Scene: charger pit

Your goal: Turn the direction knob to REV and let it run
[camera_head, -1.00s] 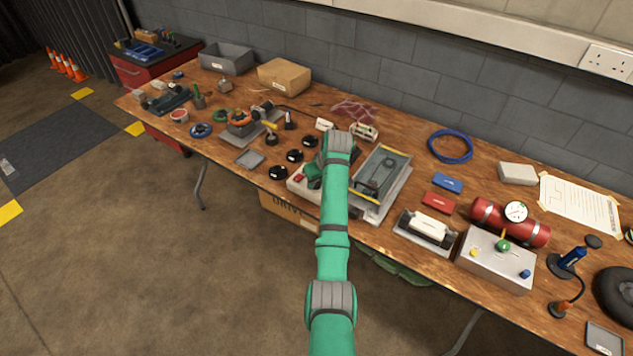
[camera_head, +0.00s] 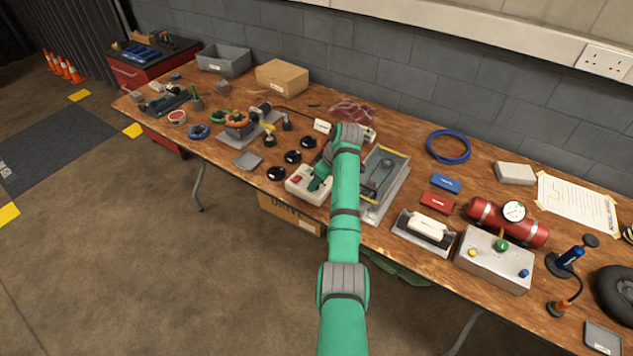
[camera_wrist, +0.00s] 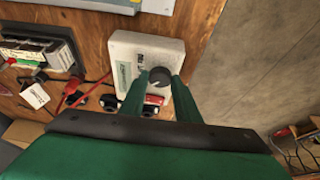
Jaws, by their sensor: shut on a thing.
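The pale control box (camera_head: 300,190) stands near the table's front edge, with a red button at its left end. In the wrist view the same box (camera_wrist: 128,48) shows a green label too small to read. Its round dark direction knob (camera_wrist: 160,77) has a pale pointer mark; which marking it points at cannot be read. My gripper (camera_wrist: 160,80) has one green finger on each side of the knob and is shut on it. In the head view my gripper (camera_head: 321,181) is over the box, and my arm hides the knob.
Right of the box is a grey belt rig (camera_head: 394,191) on a plate. Several black round parts (camera_head: 276,173) lie to the left. A white-topped unit (camera_head: 428,227), a red card (camera_head: 437,202) and a blue card (camera_head: 446,183) lie further right.

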